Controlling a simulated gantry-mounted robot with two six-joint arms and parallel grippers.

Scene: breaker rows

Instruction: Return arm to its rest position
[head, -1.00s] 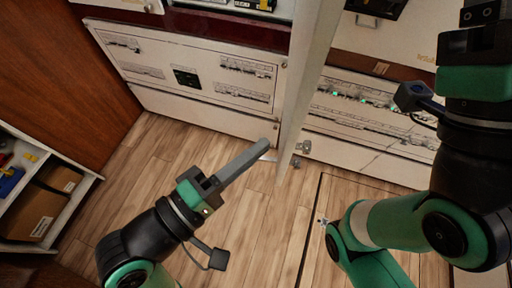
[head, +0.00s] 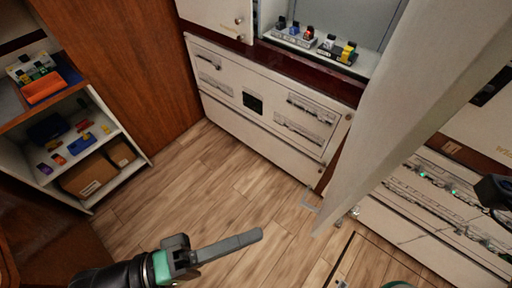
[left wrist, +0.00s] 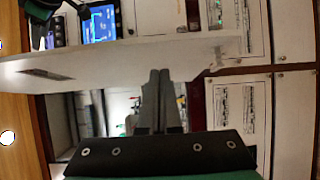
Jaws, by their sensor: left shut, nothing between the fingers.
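My left gripper (head: 250,238) is at the bottom of the head view, over the wooden floor. Its two grey fingers are together with nothing between them. The left wrist view also shows the closed fingers (left wrist: 160,100), pointing toward an open white cabinet door panel (left wrist: 110,62). My right gripper is not seen; only a small dark part of my right arm shows at the right edge of the head view.
The open white door (head: 400,120) stands right of the left gripper. Breaker rows (head: 315,45) sit in the open cabinet. A shelf with bins and small parts (head: 85,140) stands at left. The floor (head: 230,190) between is clear.

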